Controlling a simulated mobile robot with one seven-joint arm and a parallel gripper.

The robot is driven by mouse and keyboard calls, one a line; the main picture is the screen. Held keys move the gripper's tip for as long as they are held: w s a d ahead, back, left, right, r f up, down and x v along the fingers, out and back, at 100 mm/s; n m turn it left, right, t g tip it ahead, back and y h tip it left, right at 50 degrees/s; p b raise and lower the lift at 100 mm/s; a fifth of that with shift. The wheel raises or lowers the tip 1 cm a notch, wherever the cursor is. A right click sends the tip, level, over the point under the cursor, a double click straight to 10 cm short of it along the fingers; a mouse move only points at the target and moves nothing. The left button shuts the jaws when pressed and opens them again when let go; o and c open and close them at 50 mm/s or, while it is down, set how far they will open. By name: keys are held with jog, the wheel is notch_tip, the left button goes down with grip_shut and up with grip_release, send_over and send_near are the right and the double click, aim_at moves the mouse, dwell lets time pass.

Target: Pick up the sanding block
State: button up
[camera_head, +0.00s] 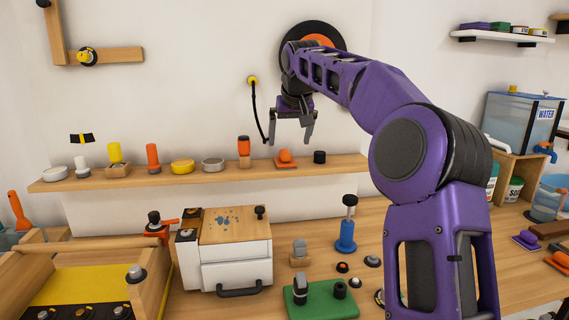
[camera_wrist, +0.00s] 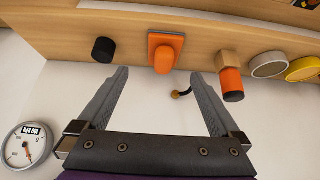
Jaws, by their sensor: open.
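An orange block with a rounded grip on a flat orange base (camera_head: 285,158), which looks like the sanding block, sits on the wooden wall shelf. In the wrist view the block (camera_wrist: 166,52) lies ahead, between the lines of the two fingers. My gripper (camera_head: 290,141) is open and empty, fingers pointing down, just above the block in the head view. The gripper also shows in the wrist view (camera_wrist: 160,74), its fingertips apart from the block. Whether the fingers are level with the block in depth cannot be told.
A black cylinder (camera_head: 320,157) and an orange-and-wood bottle (camera_head: 244,150) stand close on either side. The wall shelf (camera_head: 220,172) holds several more items to the left. A black cord (camera_head: 256,112) hangs on the wall beside my gripper. The workbench below is crowded.

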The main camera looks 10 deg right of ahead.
aim_at(285, 151)
jog(key=shift+a+b+x, duration=0.15)
jog(key=shift+b+x, duration=0.1)
jog(key=shift+x, duration=1.5)
jog(key=shift+a+b+x, duration=0.15)
jog(key=shift+b+x, duration=0.05)
jog(key=shift+x, duration=1.6)
jog(key=shift+w+r, duration=0.1)
jog(key=shift+r, duration=0.1)
jog(key=c, duration=1.4)
notch_tip(285, 151, up, 10)
jog(key=p, duration=0.5)
jog(key=o, duration=0.8)
jog(key=c, duration=0.9)
